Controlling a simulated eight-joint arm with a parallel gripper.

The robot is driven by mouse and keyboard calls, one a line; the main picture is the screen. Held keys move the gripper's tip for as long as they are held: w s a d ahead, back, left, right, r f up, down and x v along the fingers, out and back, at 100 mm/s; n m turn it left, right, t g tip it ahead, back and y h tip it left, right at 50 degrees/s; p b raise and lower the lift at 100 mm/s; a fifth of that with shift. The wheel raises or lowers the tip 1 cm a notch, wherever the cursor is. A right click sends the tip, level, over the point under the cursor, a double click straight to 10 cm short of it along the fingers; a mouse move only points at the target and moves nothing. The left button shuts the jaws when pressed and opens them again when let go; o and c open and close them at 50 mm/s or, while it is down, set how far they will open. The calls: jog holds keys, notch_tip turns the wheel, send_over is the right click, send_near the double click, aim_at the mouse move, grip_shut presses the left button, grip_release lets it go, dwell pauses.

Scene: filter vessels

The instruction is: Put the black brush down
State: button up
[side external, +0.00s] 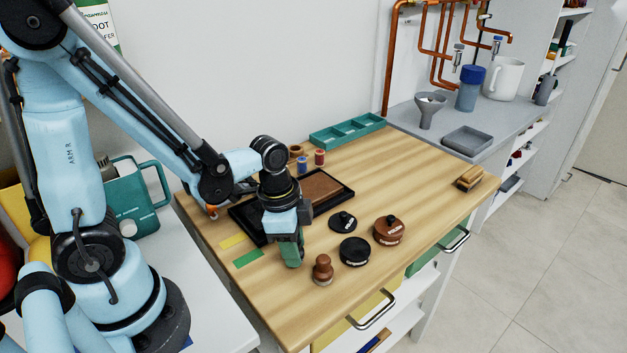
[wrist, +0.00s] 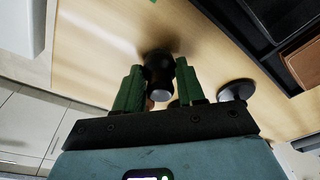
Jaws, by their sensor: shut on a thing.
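My gripper (side external: 292,262) points down over the near-left part of the wooden worktop (side external: 420,190). In the wrist view its green fingers (wrist: 158,82) are shut on the black brush (wrist: 159,68), a dark rounded handle between them. In the side view the fingers hide the brush. The brush is close to the wood, but I cannot tell whether it touches. A brown knobbed brush (side external: 322,268) stands upright just right of my gripper.
Black round pieces (side external: 354,251) (side external: 343,221) and a brown one (side external: 389,230) lie to the right. A dark tray (side external: 345,190) lies behind my gripper, with yellow (side external: 232,241) and green (side external: 248,258) strips at left.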

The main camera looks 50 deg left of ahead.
jog(key=o, duration=0.9)
jog(key=shift+f, duration=0.1)
jog(key=a+r+n+t, duration=0.1)
jog(key=r+n+t, duration=0.1)
jog(key=r+n, duration=0.1)
jog(key=a+r+n+t, duration=0.1)
jog(key=r+n+t, duration=0.1)
jog(key=r, duration=0.3)
jog(key=a+r+n+t+y, duration=0.1)
jog(key=r+n+t, duration=0.1)
jog(key=r+n, duration=0.2)
jog(key=shift+w+r, duration=0.3)
jog(key=shift+r, duration=0.15)
